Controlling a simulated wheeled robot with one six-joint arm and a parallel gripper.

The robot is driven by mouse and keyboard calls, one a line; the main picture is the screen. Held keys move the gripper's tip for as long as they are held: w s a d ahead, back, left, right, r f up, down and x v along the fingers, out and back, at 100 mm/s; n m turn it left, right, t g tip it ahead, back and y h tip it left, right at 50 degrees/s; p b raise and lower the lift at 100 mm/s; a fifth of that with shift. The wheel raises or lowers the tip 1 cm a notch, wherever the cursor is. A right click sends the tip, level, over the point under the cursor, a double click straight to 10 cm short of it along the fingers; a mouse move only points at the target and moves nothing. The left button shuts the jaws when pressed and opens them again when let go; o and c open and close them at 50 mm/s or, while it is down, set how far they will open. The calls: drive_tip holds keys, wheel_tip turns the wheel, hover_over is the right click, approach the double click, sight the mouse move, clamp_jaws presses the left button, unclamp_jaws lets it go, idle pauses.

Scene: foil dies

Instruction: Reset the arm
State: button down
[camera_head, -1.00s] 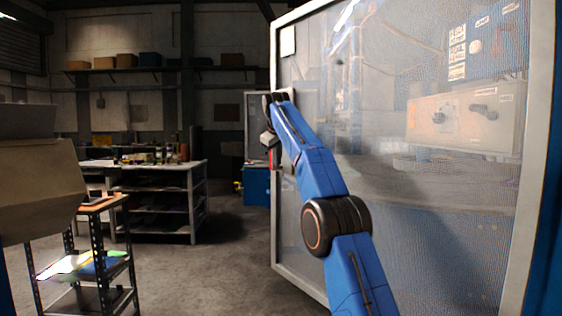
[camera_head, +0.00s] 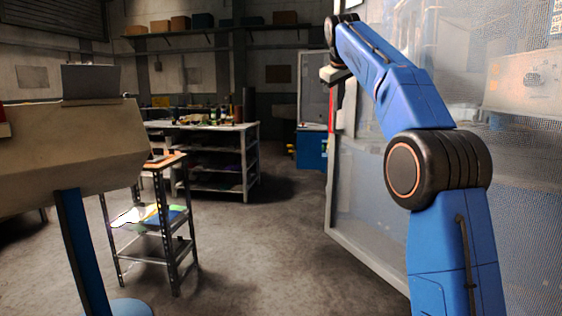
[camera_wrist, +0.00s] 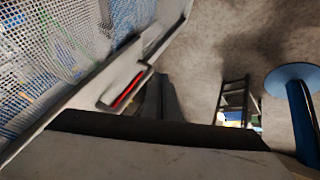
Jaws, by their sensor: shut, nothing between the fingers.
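My blue arm reaches up on the right in the head view. Its gripper (camera_head: 338,96) hangs small and partly unclear at the far end, in front of the edge of a mesh guard door (camera_head: 375,200). In the wrist view my gripper (camera_wrist: 160,82) shows as dark fingers close together with nothing between them. The door's grey handle with a red stripe (camera_wrist: 125,90) is just left of the fingers in that view. I cannot tell whether the fingers touch it; nothing is gripped.
A beige console (camera_head: 70,150) on a blue post stands at the left. A small shelf cart (camera_head: 160,245) is beyond it, with a workbench (camera_head: 215,127) behind. A blue cabinet (camera_head: 312,150) stands near the door edge. The floor (camera_head: 265,235) between cart and door is clear.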

drive_tip(key=s+f+m, duration=0.1)
drive_tip(key=s+f, duration=0.3)
drive_tip(key=s, duration=0.5)
drive_tip(key=s+d+f+m+g, duration=0.1)
drive_tip(key=s+f, duration=0.3)
drive_tip(key=s, duration=0.5)
drive_tip(key=s+f, duration=0.4)
drive_tip(key=s, duration=0.5)
drive_tip(key=s+f+m+g+y, duration=0.1)
drive_tip(key=s+f+m, duration=0.2)
drive_tip(key=s+f, duration=2.6)
wheel_tip(320, 180, down, 2)
drive_tip(key=shift+s+a+f+y, duration=0.15)
drive_tip(key=shift+s+a+y, duration=0.05)
drive_tip(key=shift+s+y, duration=0.2)
